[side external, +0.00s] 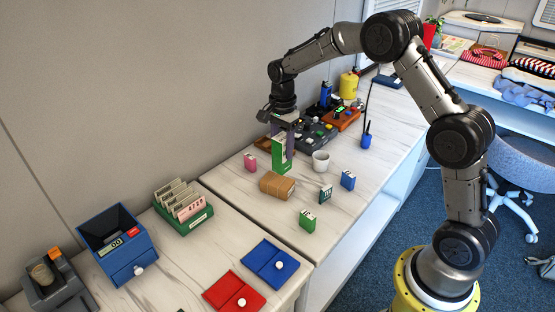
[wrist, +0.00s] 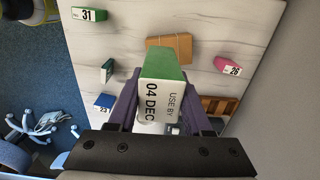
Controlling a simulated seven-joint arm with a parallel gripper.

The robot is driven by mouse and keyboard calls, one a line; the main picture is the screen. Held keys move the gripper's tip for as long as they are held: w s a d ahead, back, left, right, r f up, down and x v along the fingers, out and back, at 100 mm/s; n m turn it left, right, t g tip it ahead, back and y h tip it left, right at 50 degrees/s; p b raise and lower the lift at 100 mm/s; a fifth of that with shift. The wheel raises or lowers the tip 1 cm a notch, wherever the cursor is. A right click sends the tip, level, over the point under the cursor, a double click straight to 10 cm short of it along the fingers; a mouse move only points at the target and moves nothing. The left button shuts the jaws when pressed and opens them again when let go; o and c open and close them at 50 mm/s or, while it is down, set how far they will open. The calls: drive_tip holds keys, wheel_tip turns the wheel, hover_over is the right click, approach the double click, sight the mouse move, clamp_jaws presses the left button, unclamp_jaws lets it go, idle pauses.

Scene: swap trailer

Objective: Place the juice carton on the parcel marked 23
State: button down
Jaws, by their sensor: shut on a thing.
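The juice carton (side external: 281,155) is green and white, and its label reads USE BY 04 DEC in the wrist view (wrist: 163,98). My gripper (side external: 289,130) is shut on its upper part and holds it upright. I cannot tell whether its base touches the table. The parcel marked 23 is a small blue box (wrist: 103,101), left of the carton in the wrist view. In the side view the blue parcel (side external: 348,181) stands right of my gripper, past the white cup.
A brown box (side external: 276,186) lies close to the carton. A white cup (side external: 321,162), a teal parcel (side external: 325,194), a green parcel marked 31 (side external: 308,220) and a pink parcel marked 26 (side external: 250,161) stand around it. A dark device (side external: 318,134) sits behind.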

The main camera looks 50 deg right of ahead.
drive_tip(key=shift+w+d+f, duration=0.1)
drive_tip(key=shift+w+f, duration=0.25)
drive_tip(key=shift+f, duration=0.55)
drive_tip(key=shift+w+f, duration=0.35)
drive_tip(key=shift+f, duration=0.5)
drive_tip(key=shift+w+d+f, duration=0.1)
drive_tip(key=shift+w+f, duration=0.25)
drive_tip(key=shift+f, duration=0.55)
drive_tip(key=shift+f, duration=0.15)
drive_tip(key=shift+c, duration=1.6)
unclamp_jaws()
